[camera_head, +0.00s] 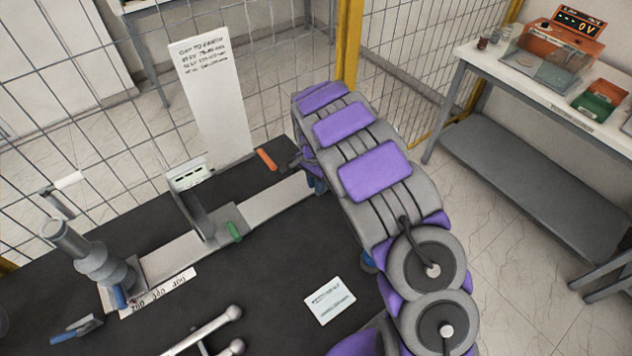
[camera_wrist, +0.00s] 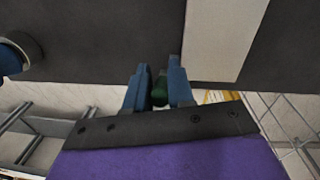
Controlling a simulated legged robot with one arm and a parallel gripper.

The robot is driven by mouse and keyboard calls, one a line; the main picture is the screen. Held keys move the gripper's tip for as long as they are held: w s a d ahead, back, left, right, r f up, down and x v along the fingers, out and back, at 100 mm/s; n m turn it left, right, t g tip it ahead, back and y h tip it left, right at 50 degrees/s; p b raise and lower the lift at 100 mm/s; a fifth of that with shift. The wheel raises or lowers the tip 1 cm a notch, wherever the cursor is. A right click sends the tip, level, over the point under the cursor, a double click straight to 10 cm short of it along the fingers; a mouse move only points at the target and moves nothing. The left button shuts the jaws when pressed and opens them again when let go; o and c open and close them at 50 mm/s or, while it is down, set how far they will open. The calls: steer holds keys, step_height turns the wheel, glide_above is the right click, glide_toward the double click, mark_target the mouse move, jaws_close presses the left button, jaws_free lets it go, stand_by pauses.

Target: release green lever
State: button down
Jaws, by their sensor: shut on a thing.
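In the wrist view, my gripper (camera_wrist: 160,82) has its two blue fingers closed around a dark green lever end (camera_wrist: 159,92). Most of this lever is hidden by the fingers. In the head view, my gripper (camera_head: 316,184) is at the right end of the light grey rail, largely hidden behind my purple and grey arm. A green lever (camera_head: 235,232) also shows in the head view, on the rail left of my gripper and apart from it. The lever in my fingers cannot be made out in the head view.
An orange handle (camera_head: 266,159) is just left of my gripper. A white sign (camera_head: 212,95) stands behind the rail. A grey ribbed bushing (camera_head: 95,255) stands at left. A white card (camera_head: 330,300) lies on the dark tabletop (camera_head: 275,285). Wire fencing runs behind.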

steer(key=shift+w+d+r+g+y+p, duration=0.25)
steer(key=shift+w+r+g+y+p, duration=0.15)
steer(key=shift+y+p, duration=0.4)
steer(key=shift+w+d+g+y+p, duration=0.25)
steer(key=shift+d+g+y+p, duration=0.2)
steer(key=shift+y+p, duration=0.15)
steer(key=shift+w+d+g+y+p, duration=0.2)
steer(key=shift+d+g+y+p, duration=0.2)
steer(key=shift+y, duration=0.2)
steer(key=c, duration=1.1)
jaws_free()
steer(key=shift+o, duration=0.2)
steer(key=p+v, duration=0.1)
steer(key=v, duration=1.6)
steer(key=shift+w+p, duration=0.2)
steer(key=shift+p, duration=0.1)
steer(key=shift+a, duration=0.1)
